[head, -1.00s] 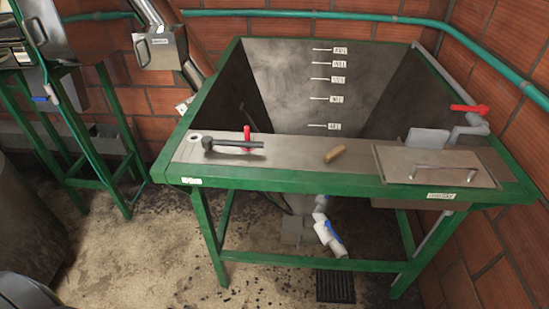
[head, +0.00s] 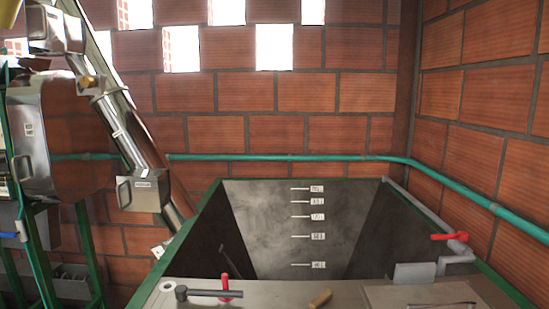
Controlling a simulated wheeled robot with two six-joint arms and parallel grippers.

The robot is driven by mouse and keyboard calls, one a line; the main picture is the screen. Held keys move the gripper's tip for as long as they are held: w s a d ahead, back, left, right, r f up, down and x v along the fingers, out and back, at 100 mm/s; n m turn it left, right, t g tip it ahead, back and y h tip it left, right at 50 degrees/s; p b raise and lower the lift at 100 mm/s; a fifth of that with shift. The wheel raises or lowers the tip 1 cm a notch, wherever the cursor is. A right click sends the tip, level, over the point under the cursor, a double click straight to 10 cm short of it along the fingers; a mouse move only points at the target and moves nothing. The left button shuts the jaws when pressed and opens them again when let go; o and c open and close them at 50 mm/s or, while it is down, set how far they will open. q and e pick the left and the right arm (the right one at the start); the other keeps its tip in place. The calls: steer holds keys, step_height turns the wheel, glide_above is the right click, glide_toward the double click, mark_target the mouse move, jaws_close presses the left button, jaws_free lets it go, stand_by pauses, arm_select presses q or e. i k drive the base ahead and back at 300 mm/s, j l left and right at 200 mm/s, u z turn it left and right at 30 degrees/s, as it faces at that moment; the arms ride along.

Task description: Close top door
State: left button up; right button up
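I cannot tell for certain which part is the top door. A slanted metal elevator tube (head: 118,122) stands at the left. A steel hopper box (head: 146,191) with a handle on its left side and a small label sits at its lower part. Another metal housing (head: 48,28) is at the upper left, partly cut off by the frame edge. A brass-coloured fitting (head: 88,82) is on the tube below it. Neither of my grippers is in view.
A green-framed metal tank (head: 265,225) with level labels fills the lower middle. On its front ledge are a red valve handle (head: 225,287), a dark lever (head: 205,293) and a brown piece (head: 320,298). A green pipe (head: 280,157) runs along the brick wall.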

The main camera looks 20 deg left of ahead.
mark_target(45, 29)
steer(key=u, duration=1.75)
